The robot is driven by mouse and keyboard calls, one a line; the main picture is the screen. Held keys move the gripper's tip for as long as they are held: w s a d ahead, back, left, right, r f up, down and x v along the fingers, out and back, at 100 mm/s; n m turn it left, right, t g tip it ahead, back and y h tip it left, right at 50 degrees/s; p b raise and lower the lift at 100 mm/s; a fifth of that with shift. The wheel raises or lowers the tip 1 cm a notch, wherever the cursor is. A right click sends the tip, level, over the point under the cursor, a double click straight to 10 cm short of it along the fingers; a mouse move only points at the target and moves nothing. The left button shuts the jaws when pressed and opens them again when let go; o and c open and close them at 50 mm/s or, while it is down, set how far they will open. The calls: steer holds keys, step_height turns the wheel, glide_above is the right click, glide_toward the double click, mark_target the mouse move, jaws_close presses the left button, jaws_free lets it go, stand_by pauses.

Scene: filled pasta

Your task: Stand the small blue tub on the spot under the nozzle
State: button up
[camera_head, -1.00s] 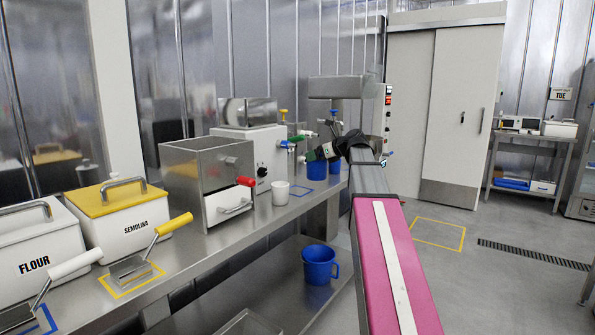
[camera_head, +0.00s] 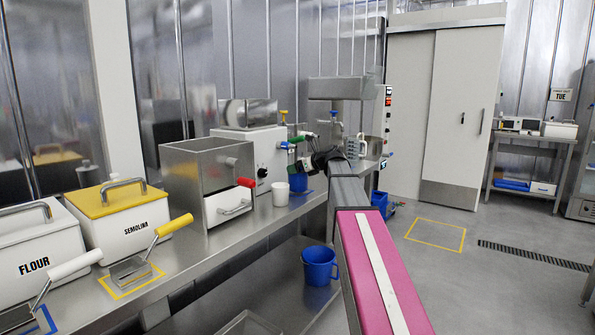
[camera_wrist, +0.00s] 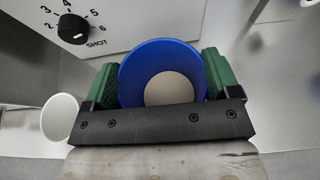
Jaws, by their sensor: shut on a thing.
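The small blue tub (camera_wrist: 165,48) is between the two green fingers of my gripper (camera_wrist: 165,75) in the wrist view. It is open at the top, with a pale inside. My gripper (camera_head: 316,161) is shut on it in front of the white machine (camera_head: 238,148). In the head view the tub (camera_head: 313,184) shows partly below my gripper, right of a white cup (camera_head: 297,183). The nozzle tip is not clear, and I cannot tell whether the tub's base touches the bench.
The white cup (camera_wrist: 60,118) stands close left of my gripper in the wrist view. The machine's SHOT dial (camera_wrist: 73,29) is just behind. A steel hopper box (camera_head: 208,180) with a red handle stands left. A blue mug (camera_head: 320,263) is on the lower shelf.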

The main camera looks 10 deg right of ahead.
steer(key=shift+w+a+f, duration=0.15)
steer(key=shift+f, duration=0.25)
steer(key=shift+f, duration=0.1)
steer(key=o, duration=1.1)
steer(key=v, duration=1.2)
